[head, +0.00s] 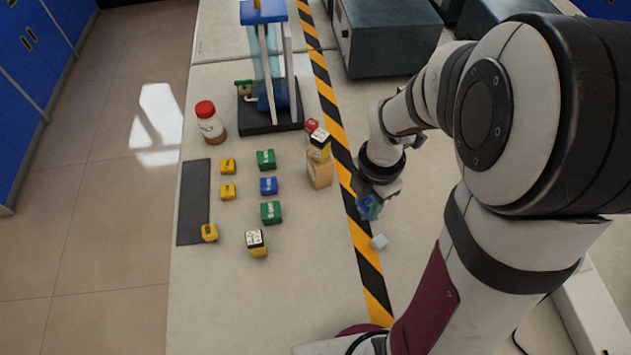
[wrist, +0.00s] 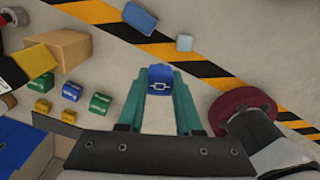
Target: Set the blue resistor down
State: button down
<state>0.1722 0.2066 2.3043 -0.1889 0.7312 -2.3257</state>
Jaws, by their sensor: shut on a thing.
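The blue resistor is a small blue block with a white resistor symbol on its face, clear in the wrist view (wrist: 160,82). My gripper (wrist: 160,88) is shut on it, with one teal finger on each side. In the head view my gripper (head: 370,206) is at the right edge of the black-and-yellow stripe, and the held block is partly covered by the fingers. It appears held above the table; the exact height cannot be told.
A pale blue cube (head: 379,242) lies just below my gripper in the picture. A wooden block (head: 320,173) with a cube on top stands to the left. Several yellow, green and blue blocks lie farther left beside a dark mat (head: 192,205). Bare table lies between them.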

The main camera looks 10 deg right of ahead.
jog(key=w+a+f, duration=0.1)
jog(key=a, duration=0.1)
jog(key=w+a+f, duration=0.1)
jog(key=a+f, duration=0.1)
jog(key=a, duration=0.1)
jog(key=w+a+f, duration=0.1)
jog(key=a+f, duration=0.1)
jog(key=a, duration=0.1)
jog(key=shift+w+f, duration=0.1)
jog(key=shift+w, duration=0.25)
notch_tip(320, 180, down, 4)
jog(key=shift+w+a+f, duration=0.1)
jog(key=shift+a+f, duration=0.05)
jog(key=shift+f, duration=0.1)
jog(key=c, duration=0.6)
grip_release()
notch_tip(320, 180, up, 11)
jog(key=s+r+m, duration=0.3)
jog(key=s+m, duration=0.3)
jog(key=m, duration=0.3)
jog(key=s+r+m+y, duration=0.1)
jog(key=s+r+m, duration=0.2)
jog(key=s+m, duration=0.3)
jog(key=s+r+m, duration=0.3)
jog(key=s+m, duration=0.3)
jog(key=m, duration=0.7)
jog(key=shift+s+y, duration=0.35)
jog(key=shift+y, duration=0.05)
